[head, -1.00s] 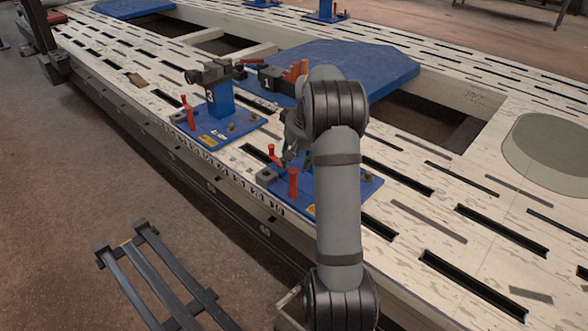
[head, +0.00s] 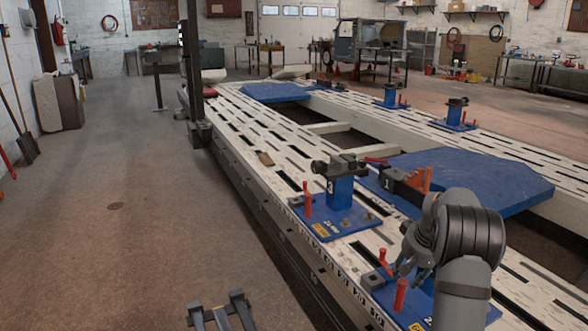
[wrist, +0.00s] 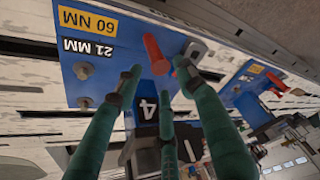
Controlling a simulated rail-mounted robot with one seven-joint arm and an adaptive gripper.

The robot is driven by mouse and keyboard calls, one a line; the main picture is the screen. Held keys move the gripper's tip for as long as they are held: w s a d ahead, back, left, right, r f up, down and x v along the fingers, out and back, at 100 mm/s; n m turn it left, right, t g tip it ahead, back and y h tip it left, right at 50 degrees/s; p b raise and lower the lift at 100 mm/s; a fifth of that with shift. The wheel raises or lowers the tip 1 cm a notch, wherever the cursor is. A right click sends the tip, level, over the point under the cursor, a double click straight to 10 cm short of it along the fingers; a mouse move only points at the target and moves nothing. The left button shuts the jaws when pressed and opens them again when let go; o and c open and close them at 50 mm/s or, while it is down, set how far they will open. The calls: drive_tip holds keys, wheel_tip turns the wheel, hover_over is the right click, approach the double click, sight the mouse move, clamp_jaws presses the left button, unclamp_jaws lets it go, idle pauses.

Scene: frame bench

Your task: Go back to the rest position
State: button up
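My gripper (head: 408,266) shows at the lower right in the head view, partly hidden by my own grey wrist and arm. It hangs over the near blue base plate (head: 413,312), close to that plate's red pins (head: 400,295). In the wrist view, three green fingers (wrist: 157,82) are spread apart with nothing held between them. Beyond the fingertips are a red pin (wrist: 156,54) and a blue plate labelled 60 NM and 21 MM (wrist: 115,45). I cannot tell whether any finger touches the fixture.
A blue clamp stand (head: 340,190) stands further along the slotted white frame bench (head: 235,118). A large blue panel (head: 470,172) lies to its right. A dark rack (head: 222,315) stands on the floor at the bottom. The floor left of the bench is mostly clear.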

sight(403, 282)
drive_tip(key=x, duration=0.7)
drive_tip(key=shift+w+d+f, duration=0.15)
drive_tip(key=shift+d+f, duration=0.05)
drive_tip(key=shift+f, duration=0.1)
drive_tip(key=shift+w, duration=0.2)
drive_tip(key=shift+a, duration=0.1)
